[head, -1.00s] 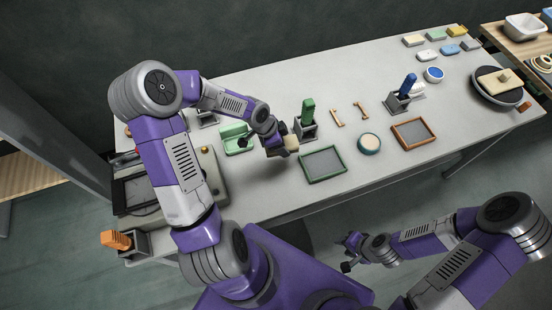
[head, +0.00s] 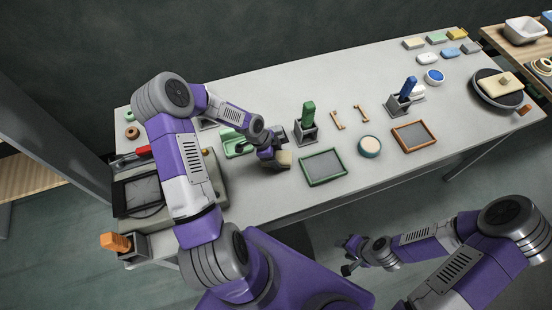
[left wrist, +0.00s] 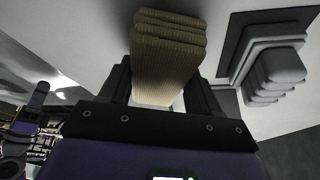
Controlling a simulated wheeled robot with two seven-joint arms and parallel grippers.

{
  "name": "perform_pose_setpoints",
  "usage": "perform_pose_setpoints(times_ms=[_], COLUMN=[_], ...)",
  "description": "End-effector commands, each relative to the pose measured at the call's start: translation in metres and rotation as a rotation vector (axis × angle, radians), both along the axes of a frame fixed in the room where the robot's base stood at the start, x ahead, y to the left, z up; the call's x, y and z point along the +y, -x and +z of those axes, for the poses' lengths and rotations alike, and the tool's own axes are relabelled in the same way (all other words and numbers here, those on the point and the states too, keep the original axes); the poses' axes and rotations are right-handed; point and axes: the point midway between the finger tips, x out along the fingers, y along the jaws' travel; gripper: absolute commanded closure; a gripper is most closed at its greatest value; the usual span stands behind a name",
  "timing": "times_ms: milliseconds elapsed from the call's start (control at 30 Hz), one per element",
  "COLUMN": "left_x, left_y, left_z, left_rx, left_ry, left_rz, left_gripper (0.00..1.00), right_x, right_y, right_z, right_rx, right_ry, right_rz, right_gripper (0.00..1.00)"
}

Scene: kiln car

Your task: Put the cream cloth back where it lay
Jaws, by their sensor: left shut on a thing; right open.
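The cream cloth (head: 285,158) is a small folded pad. In the left wrist view the ribbed, folded cloth (left wrist: 168,45) sits between the two fingers (left wrist: 160,85). I cannot tell whether the cloth touches the table. My right gripper (head: 347,256) is open and empty, low in front of the table.
A green block in a grey holder (head: 305,134) stands close behind the cloth. Bare table (head: 262,200) lies in front. A brown-rimmed tray (head: 397,136) is further right.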

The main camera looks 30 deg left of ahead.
Motion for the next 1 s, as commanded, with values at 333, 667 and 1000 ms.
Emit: perform_pose_setpoints(times_ms=[333, 667, 1000], left_x=[0.0, 0.0, 0.0], left_y=[0.0, 0.0, 0.0], left_z=[-0.017, -0.02, -0.016], left_rx=[0.0, 0.0, 0.0], left_ry=[0.0, 0.0, 0.0], left_rz=[0.001, 0.001, 0.001], left_gripper=[0.81, 0.12, 0.12], right_x=[0.0, 0.0, 0.0], right_y=[0.0, 0.0, 0.0], right_z=[-0.002, -0.005, -0.001], right_rx=[0.0, 0.0, 0.0], right_ry=[0.0, 0.0, 0.0], right_rz=[0.0, 0.0, 0.0], right_gripper=[0.54, 0.54, 0.54])
